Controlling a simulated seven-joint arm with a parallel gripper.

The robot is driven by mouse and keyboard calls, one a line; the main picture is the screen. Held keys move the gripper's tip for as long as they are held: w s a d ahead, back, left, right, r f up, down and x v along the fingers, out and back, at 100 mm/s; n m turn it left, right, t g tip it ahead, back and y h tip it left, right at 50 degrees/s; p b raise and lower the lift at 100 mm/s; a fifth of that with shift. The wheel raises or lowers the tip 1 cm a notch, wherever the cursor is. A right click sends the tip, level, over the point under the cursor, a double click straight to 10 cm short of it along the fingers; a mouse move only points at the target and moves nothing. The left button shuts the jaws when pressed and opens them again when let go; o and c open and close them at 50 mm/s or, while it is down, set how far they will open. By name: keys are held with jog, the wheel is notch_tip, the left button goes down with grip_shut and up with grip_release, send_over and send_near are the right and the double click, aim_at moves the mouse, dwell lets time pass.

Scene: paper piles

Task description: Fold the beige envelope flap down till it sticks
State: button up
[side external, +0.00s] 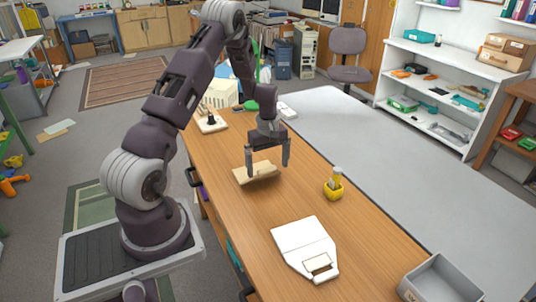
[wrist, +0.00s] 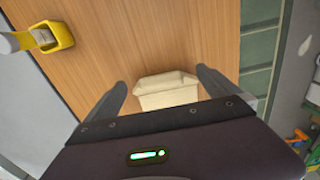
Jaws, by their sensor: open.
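The beige envelope (side external: 242,177) lies on the wooden table under my gripper (side external: 267,166) in the side view. Its flap (side external: 262,169) appears raised at an angle, not flat. In the wrist view the envelope (wrist: 170,99) shows between the fingers, with the creased flap (wrist: 163,79) along its upper edge. My gripper (wrist: 162,80) is open, with a finger to either side of the envelope and nothing held. I cannot tell whether a finger touches the paper. The envelope's near part is hidden by my gripper in the wrist view.
A white board with a clip (side external: 303,243) lies nearer the camera. A grey tray (side external: 443,283) sits at the lower right. Bare wood separates these things.

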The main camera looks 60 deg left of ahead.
notch_tip(320, 180, down, 2)
jog(key=shift+f, duration=0.1)
jog(key=c, duration=1.2)
jog(key=a+h, duration=0.1)
jog(key=a+r+h, duration=0.1)
jog(key=a+h, duration=0.1)
jog(key=a+r+h, duration=0.1)
jog(key=a+h, duration=0.1)
jog(key=shift+w, duration=0.1)
jog(key=shift+c, duration=0.4)
jog(key=shift+a+r+h, duration=0.1)
jog(key=shift+a+h, duration=0.5)
jog(key=shift+h, duration=0.2)
jog(key=shift+a+r+h, duration=0.1)
jog(key=shift+a+h, duration=0.8)
